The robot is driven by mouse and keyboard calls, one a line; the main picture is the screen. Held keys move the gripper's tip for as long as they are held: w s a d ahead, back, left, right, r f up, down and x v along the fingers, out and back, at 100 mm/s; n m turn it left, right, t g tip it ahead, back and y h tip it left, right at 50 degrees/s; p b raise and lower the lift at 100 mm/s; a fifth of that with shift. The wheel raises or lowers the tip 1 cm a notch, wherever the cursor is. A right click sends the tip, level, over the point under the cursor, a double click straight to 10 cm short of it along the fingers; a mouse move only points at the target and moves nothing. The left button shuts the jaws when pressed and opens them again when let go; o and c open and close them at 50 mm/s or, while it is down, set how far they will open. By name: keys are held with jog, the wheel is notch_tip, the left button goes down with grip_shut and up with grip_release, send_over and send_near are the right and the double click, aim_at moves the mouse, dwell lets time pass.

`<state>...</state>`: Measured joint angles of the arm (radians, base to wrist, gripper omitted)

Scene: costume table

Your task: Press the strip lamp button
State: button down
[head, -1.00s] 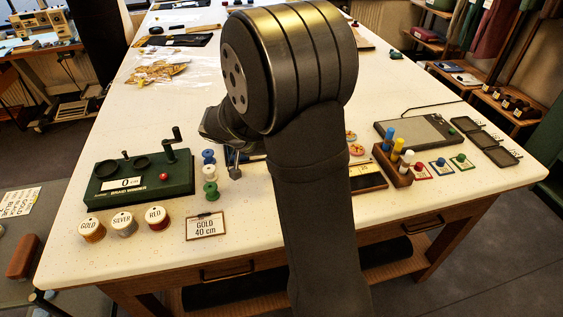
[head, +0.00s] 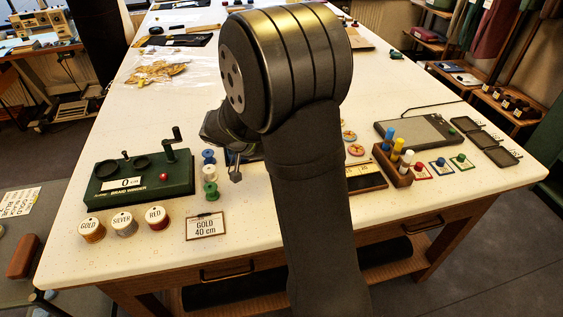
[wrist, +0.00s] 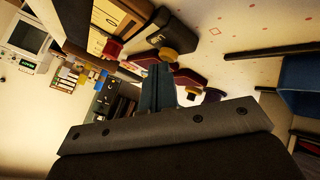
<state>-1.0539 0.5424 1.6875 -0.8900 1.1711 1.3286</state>
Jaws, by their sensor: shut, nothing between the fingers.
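My gripper (head: 235,174) hangs over the table just right of the blue, white and green spools, its fingers together and empty. In the wrist view the closed fingers (wrist: 157,88) point at blurred dark red and yellow shapes that I cannot identify. No thing in view is clearly marked as the strip lamp. My arm hides the middle of the table.
A green winder (head: 135,187) with a crank and red knob stands at the left. Labelled spools (head: 122,224) and a GOLD 40 cm card (head: 206,226) are in front. A wooden block with coloured pegs (head: 393,167) stands right of my arm.

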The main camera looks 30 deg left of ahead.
jog(key=shift+f, duration=0.2)
dwell(0.3)
jog(key=shift+r, duration=0.9)
jog(key=shift+r, duration=2.5)
notch_tip(320, 180, up, 4)
jog(key=shift+f, duration=0.1)
jog(key=shift+f, duration=0.1)
